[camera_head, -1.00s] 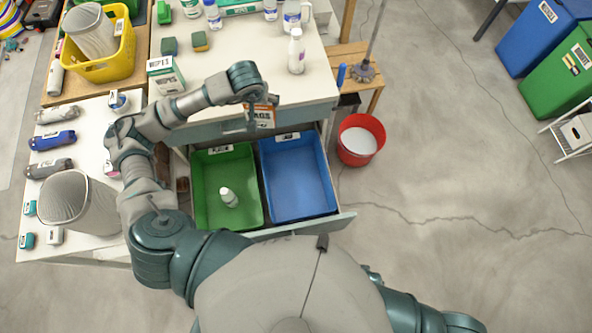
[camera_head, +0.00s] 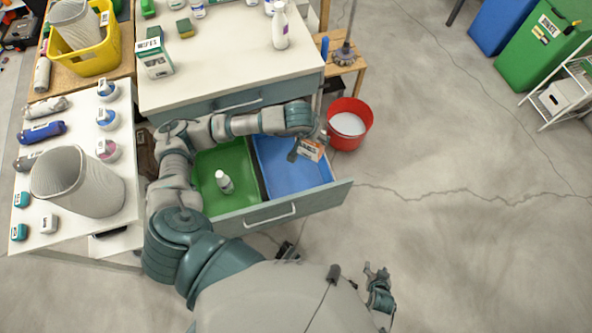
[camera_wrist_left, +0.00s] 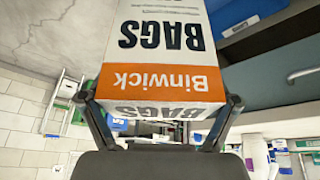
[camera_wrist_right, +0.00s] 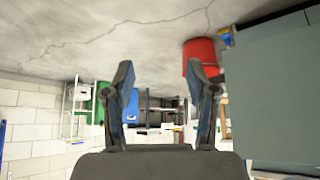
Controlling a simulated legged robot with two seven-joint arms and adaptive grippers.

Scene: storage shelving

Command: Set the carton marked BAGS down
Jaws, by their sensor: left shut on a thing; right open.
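The carton marked BAGS (camera_head: 311,150) is white with an orange band. My left gripper (camera_head: 296,152) is shut on it and holds it over the right part of the blue bin (camera_head: 285,178) in the open drawer. In the left wrist view the carton (camera_wrist_left: 165,40) fills the middle, between the two fingers of the left gripper (camera_wrist_left: 160,112). The head view does not clearly show whether the carton touches the bin. My right gripper (camera_head: 379,285) is open and empty, low at the right of my body; it also shows in the right wrist view (camera_wrist_right: 162,85).
A green bin (camera_head: 228,165) with a white bottle (camera_head: 224,182) in it sits left of the blue bin. The drawer front (camera_head: 285,212) stands pulled out. A red bucket (camera_head: 361,112) stands right of the drawer.

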